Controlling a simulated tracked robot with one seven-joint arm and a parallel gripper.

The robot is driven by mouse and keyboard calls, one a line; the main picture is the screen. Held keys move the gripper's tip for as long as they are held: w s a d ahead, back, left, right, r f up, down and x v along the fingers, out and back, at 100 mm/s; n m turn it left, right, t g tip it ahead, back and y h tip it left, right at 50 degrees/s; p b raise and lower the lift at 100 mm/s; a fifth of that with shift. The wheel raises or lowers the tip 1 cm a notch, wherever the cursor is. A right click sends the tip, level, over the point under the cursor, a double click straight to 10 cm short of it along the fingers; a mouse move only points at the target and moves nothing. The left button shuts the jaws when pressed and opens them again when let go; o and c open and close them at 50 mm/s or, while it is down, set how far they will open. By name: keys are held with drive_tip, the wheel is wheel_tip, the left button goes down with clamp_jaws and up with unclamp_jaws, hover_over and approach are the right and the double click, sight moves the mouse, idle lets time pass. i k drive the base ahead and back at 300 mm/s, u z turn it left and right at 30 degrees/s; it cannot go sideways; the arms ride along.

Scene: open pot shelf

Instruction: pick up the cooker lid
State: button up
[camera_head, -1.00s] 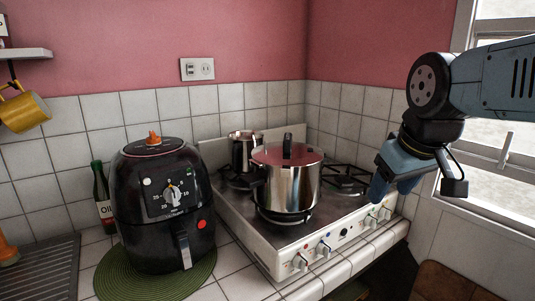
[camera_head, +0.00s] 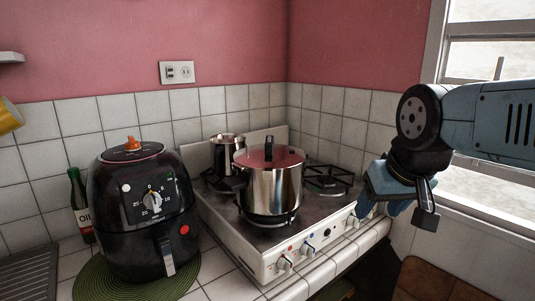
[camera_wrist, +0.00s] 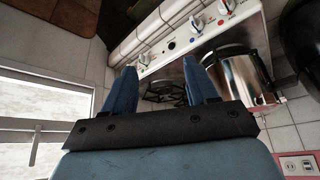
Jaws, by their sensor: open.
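The cooker lid (camera_head: 269,158) sits on the steel pot (camera_head: 270,192) on the stove. It has a reddish shine and a black upright handle (camera_head: 269,147) on top. In the wrist view the pot (camera_wrist: 237,80) shows at the right, beyond the fingers. My gripper (camera_head: 375,207) is right of the pot, near the stove's front right corner, apart from the lid. In the wrist view its two blue fingers (camera_wrist: 163,85) are spread with nothing between them.
The white stove (camera_head: 250,250) has knobs along its front and a free burner (camera_head: 328,180) right of the pot. A smaller metal pot (camera_head: 228,148) stands behind. A black air fryer (camera_head: 145,215) on a green mat (camera_head: 90,285) and an oil bottle (camera_head: 80,205) are at left. A window is at right.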

sight(269, 157)
drive_tip(key=z, duration=0.75)
drive_tip(key=k, duration=1.95)
drive_tip(key=u, duration=0.7)
drive_tip(key=i, duration=1.05)
